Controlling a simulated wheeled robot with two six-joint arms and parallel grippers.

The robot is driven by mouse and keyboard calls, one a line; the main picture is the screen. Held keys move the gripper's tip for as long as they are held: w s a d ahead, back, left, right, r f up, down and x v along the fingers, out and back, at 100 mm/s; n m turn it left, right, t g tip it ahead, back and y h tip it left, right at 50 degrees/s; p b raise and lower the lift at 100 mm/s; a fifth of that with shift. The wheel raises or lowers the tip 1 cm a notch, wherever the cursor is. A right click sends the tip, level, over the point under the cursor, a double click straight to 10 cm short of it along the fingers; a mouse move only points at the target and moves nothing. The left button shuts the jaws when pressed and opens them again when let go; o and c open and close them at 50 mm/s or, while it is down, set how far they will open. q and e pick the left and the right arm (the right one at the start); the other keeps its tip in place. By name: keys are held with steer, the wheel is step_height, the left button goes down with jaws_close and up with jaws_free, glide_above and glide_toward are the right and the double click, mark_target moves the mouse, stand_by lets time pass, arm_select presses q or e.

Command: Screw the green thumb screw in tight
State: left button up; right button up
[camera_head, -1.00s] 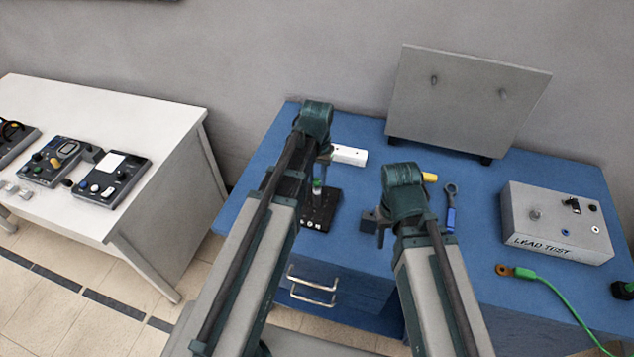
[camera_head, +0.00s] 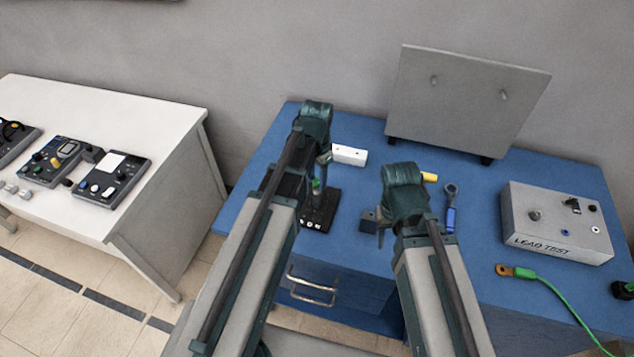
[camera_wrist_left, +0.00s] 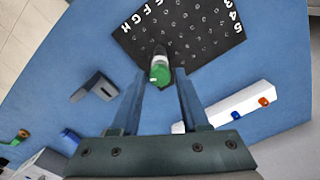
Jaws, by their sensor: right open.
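The green thumb screw (camera_wrist_left: 160,72) stands upright on a black board (camera_wrist_left: 205,30) marked with white letters and numbers. In the head view the screw (camera_head: 316,185) shows beside my left arm, with the board (camera_head: 328,212) beneath it. My left gripper (camera_wrist_left: 161,80) is above the board, its fingers on either side of the green head. A gap shows between the head and each finger, so it is open. In the head view my left gripper (camera_head: 319,178) is partly hidden by its arm. My right gripper (camera_head: 381,236) is open, low over the blue table, apart from the screw.
A white block (camera_head: 349,155) lies behind the board. A small dark grey block (camera_head: 369,220) is close to my right gripper. A blue-handled wrench (camera_head: 450,215), a grey lead test box (camera_head: 556,223) and a green cable (camera_head: 555,290) are to the right. A grey panel (camera_head: 465,105) stands behind.

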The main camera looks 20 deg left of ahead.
arm_select(q)
steer(key=shift+o, duration=1.2)
step_height(320, 180, up, 14)
steer(key=p, duration=1.3)
steer(key=shift+p, duration=0.4)
arm_select(e)
step_height(320, 180, up, 14)
arm_select(q)
steer(key=shift+f, duration=0.15)
arm_select(e)
steer(key=shift+f, duration=0.2)
arm_select(q)
steer(key=s+d+f+n+b, duration=0.1)
steer(key=s+d+f+b, duration=0.2)
steer(key=f+b, duration=0.3)
steer(key=s+d+f+n+b, duration=0.1)
steer(key=s+d+f+b, duration=0.3)
steer(key=s+f+b, duration=0.2)
steer(key=s+d+f+y+b, duration=0.1)
steer(key=s+d+f+b, duration=0.2)
steer(key=s+f+b, duration=0.2)
steer(key=shift+s+d+f+n+b, duration=0.1)
steer(key=shift+d+f+n+b, duration=0.1)
steer(key=shift+f+b, duration=0.25)
steer(key=shift+s+d+f+n+b, duration=0.1)
steer(key=shift+f+n+b, duration=0.15)
steer(key=shift+b, duration=0.2)
arm_select(e)
step_height(320, 180, down, 19)
steer(key=shift+r, duration=0.2)
